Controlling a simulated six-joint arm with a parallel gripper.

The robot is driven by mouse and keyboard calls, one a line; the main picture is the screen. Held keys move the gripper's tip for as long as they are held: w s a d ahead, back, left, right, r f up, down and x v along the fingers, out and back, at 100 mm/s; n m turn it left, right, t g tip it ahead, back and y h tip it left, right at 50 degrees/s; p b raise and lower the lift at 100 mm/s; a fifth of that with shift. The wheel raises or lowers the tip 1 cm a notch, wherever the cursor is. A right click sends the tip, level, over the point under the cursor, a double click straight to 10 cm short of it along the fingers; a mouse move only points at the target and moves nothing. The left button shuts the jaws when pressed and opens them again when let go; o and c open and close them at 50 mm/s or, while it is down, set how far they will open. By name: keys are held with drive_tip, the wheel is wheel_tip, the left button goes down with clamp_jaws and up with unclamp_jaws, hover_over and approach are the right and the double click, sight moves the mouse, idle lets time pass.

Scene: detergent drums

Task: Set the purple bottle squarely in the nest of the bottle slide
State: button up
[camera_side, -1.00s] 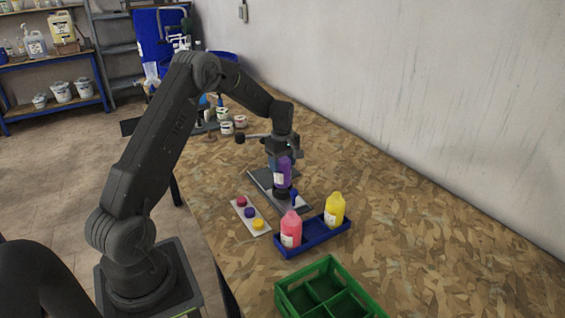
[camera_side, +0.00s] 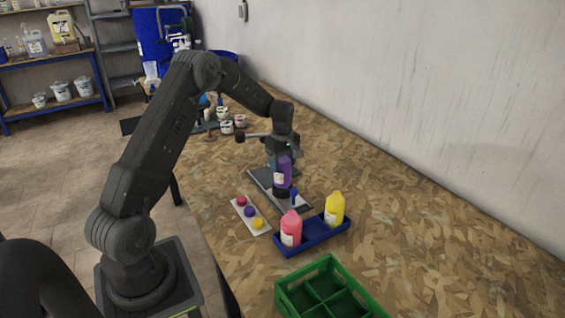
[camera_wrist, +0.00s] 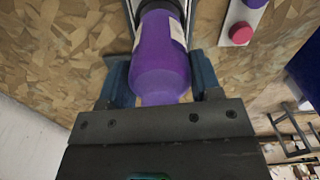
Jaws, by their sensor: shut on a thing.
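The purple bottle (camera_side: 283,172) stands about upright at the bottle slide (camera_side: 303,205), a grey plate with rails on the table. Its lower end is at the black nest (camera_side: 281,193); I cannot tell if it is fully seated. My gripper (camera_side: 284,157) is above the slide, shut on the bottle's upper part. In the wrist view the purple bottle (camera_wrist: 163,65) lies between the two blue fingers of my gripper (camera_wrist: 160,78). A dark ring, the nest, shows at its far end, and the bottle hides most of it.
A white strip (camera_side: 240,217) with red, purple and yellow caps lies left of the slide. A blue tray (camera_side: 318,238) in front holds a pink bottle (camera_side: 291,229) and a yellow bottle (camera_side: 335,209). A green crate (camera_side: 300,303) stands nearest. Small tubs are behind. The table's right side is clear.

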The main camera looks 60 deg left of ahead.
sight(282, 170)
drive_tip(key=shift+f, duration=0.7)
idle(0.5)
drive_tip(key=shift+f, duration=1)
drive_tip(key=o, duration=1.4)
drive_tip(key=shift+c, duration=0.2)
drive_tip(key=shift+r, duration=3.75)
